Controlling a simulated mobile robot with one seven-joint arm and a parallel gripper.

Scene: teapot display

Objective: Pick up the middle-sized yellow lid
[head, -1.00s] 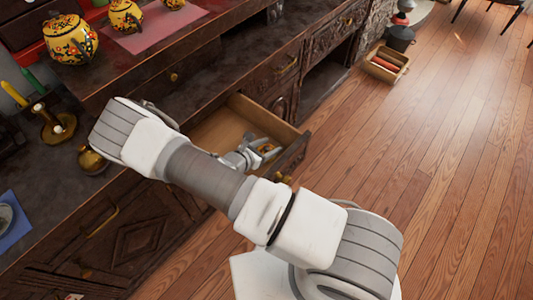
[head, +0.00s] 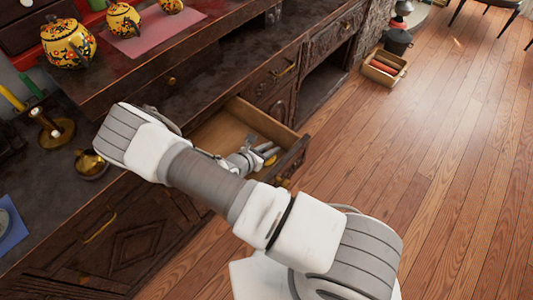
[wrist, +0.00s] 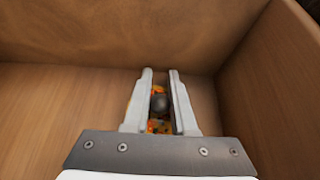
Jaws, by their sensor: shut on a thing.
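My gripper (wrist: 160,76) is inside the open wooden drawer (wrist: 50,100), its fingers closed on a small yellow-orange painted lid (wrist: 160,103). The lid shows a dark round knob between the fingers, with a floral pattern around it. Its edges are partly hidden by the fingers and the gripper's body, and its size is hard to judge. In the head view my gripper (head: 266,155) is low in the drawer (head: 300,158), near its front wall, with a bit of yellow (head: 270,160) showing at the fingers.
Yellow painted teapots (head: 68,43) stand on the upper shelf, some on a pink cloth (head: 150,35). Candlesticks (head: 52,130) and a brass vessel (head: 90,164) are on the counter at left. The drawer walls surround my gripper.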

